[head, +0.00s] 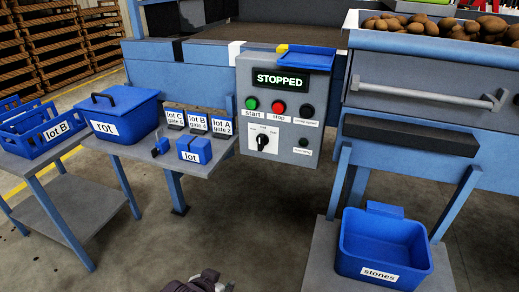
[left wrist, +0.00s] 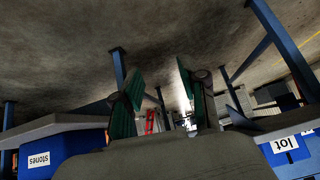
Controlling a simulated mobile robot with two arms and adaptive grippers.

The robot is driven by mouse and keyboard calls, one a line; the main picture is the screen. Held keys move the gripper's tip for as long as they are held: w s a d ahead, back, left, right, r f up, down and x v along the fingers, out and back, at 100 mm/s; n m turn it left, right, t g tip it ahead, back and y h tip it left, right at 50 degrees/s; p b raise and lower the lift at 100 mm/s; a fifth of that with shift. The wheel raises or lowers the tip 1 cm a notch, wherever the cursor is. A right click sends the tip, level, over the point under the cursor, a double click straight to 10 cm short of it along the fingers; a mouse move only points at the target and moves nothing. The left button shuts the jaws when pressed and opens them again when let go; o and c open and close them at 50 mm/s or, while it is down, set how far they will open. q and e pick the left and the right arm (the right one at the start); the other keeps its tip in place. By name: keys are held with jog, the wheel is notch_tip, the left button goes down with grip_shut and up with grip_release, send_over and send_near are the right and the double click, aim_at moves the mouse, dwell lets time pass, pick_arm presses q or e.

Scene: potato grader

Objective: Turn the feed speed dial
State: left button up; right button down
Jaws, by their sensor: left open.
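The feed speed dial (head: 262,142) is a black knob on a white plate, low on the grey control panel (head: 243,98). A display above it reads STOPPED (head: 280,80). My left gripper (head: 200,283) shows only in part at the bottom edge of the head view, well below and in front of the panel. In the left wrist view my left gripper (left wrist: 158,85) has its two green-padded fingers apart with nothing between them. The dial is not visible in the left wrist view. My right gripper is not in view.
Start (head: 251,103) and stop (head: 278,108) buttons sit above the dial. Left of the panel, a shelf holds a blue lot box (head: 194,151) and a rot bin (head: 118,112). A stones bin (head: 386,245) stands lower right. The floor in front is clear.

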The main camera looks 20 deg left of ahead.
pick_arm(q)
jog(key=w+a+r+t, duration=0.1)
jog(key=w+r+t, duration=0.5)
jog(key=w, duration=0.7)
jog(key=t, duration=0.4)
send_near(260, 139)
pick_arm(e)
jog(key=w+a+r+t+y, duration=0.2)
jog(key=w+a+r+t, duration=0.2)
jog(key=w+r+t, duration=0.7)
pick_arm(q)
jog(key=shift+n+h, duration=0.3)
jog(key=shift+n, duration=0.1)
jog(key=w+b, duration=0.4)
jog(key=w, duration=0.5)
jog(key=shift+w+a, duration=0.1)
jog(key=shift+w, duration=0.3)
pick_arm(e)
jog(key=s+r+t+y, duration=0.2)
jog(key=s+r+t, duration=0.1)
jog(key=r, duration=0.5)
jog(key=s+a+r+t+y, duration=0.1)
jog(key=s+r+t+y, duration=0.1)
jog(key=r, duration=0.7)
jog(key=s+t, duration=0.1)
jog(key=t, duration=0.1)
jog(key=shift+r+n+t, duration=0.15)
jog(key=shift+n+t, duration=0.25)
